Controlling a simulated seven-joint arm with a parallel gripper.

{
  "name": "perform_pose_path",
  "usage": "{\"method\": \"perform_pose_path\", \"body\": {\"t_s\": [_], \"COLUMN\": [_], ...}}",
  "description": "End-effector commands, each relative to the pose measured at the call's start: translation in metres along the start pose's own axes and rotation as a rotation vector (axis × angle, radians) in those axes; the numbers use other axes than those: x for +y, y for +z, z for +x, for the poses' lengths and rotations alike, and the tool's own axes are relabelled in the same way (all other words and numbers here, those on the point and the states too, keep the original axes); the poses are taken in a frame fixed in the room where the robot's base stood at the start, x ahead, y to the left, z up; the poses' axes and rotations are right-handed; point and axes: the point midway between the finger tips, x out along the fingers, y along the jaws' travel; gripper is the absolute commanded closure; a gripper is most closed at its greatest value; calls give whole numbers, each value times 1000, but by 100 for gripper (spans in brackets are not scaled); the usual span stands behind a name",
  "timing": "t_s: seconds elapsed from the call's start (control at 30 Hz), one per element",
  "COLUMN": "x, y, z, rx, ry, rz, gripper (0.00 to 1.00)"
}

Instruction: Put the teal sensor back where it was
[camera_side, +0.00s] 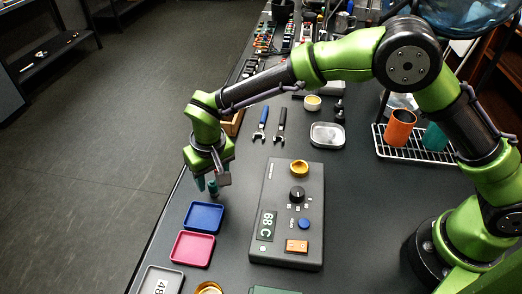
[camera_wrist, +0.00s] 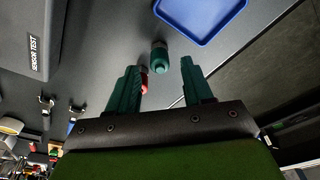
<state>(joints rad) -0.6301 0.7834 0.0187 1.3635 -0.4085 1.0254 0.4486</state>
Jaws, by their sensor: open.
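The teal sensor (camera_wrist: 160,57) is a small capped cylinder. In the wrist view it shows just beyond my fingertips, between their lines and near the blue tray. My gripper (camera_wrist: 160,68) has its two teal fingers spread apart with nothing clasped. In the side view my gripper (camera_side: 206,184) points down close to the table, left of the test box and above the blue tray; the sensor is hard to tell from the fingers there. A small red piece (camera_wrist: 144,82) shows beside the left finger, partly hidden. The grey test box (camera_side: 268,193) has a gold ring socket (camera_side: 300,168) at its far end.
A blue tray (camera_side: 204,217), a magenta tray (camera_side: 192,249) and a grey tray (camera_side: 161,280) line the table's left edge. Two wrenches (camera_side: 270,124) and a metal dish (camera_side: 327,135) lie behind the box. A wire rack (camera_side: 409,148) holds an orange cup (camera_side: 400,127).

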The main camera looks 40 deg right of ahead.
Motion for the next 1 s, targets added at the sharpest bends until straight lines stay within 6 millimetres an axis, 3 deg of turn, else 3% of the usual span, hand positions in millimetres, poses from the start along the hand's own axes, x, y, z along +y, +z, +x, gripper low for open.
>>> {"method": "perform_pose_path", "body": {"t_s": [0.3,0.57,0.67,0.77,0.87,1.0], "x": [0,0,10,38,82,147], "y": [0,0,-1,-2,4,30], "z": [-70,-102,-114,-138,-171,-212], "rx": [4,2,7,25,61,129], "ry": [-2,-1,-11,-41,-87,-153], "rz": [0,0,10,39,82,150], "gripper": [49,49,49,49,49,49]}}
